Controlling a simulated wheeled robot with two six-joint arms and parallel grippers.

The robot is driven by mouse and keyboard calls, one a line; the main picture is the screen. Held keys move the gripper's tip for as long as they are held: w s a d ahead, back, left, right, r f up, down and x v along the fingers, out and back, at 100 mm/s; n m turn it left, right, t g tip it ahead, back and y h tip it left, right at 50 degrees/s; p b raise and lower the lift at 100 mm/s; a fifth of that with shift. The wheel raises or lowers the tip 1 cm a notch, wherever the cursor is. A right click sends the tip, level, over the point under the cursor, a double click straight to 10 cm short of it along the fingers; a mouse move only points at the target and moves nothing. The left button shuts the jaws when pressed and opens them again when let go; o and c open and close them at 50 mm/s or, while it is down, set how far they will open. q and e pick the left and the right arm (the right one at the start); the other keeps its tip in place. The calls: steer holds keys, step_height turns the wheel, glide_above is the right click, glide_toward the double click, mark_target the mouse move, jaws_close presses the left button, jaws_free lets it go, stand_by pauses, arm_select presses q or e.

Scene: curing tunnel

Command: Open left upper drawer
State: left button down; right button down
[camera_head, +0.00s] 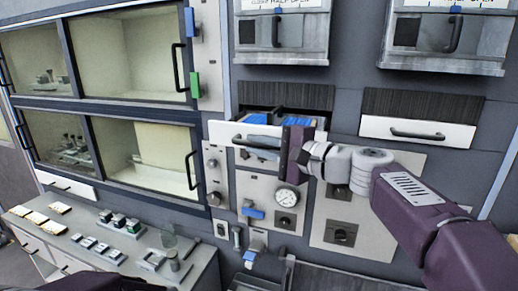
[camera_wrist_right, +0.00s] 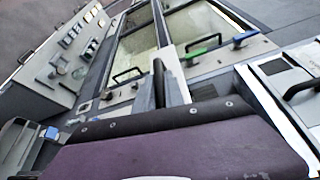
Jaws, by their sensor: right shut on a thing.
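The left upper drawer has a white front (camera_head: 222,132) and stands pulled out below a dark ribbed panel. Blue items (camera_head: 290,117) show inside it. Its dark handle (camera_head: 238,140) runs across the front and is partly hidden by my gripper. My right gripper (camera_head: 254,143) reaches in from the right in the head view and is shut on the handle. In the right wrist view, my dark purple gripper body fills the bottom and its grip on the handle is not clear.
A second drawer (camera_head: 418,131) to the right is shut. Below are a panel with a gauge (camera_head: 286,198) and blue levers (camera_head: 252,212). Glass-fronted cabinets (camera_head: 129,60) and a counter (camera_head: 60,222) with small items are on the left. Metal hoods hang above.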

stand_by(0.4)
steer(key=c, duration=1.4)
jaws_free()
steer(key=shift+c, duration=0.2)
steer(key=shift+s+d+f+b, duration=0.1)
steer(key=shift+s+d+b, duration=0.1)
steer(key=shift+d+b, duration=0.1)
steer(key=b+v, duration=0.3)
steer(key=v, duration=0.5)
steer(key=shift+s, duration=0.15)
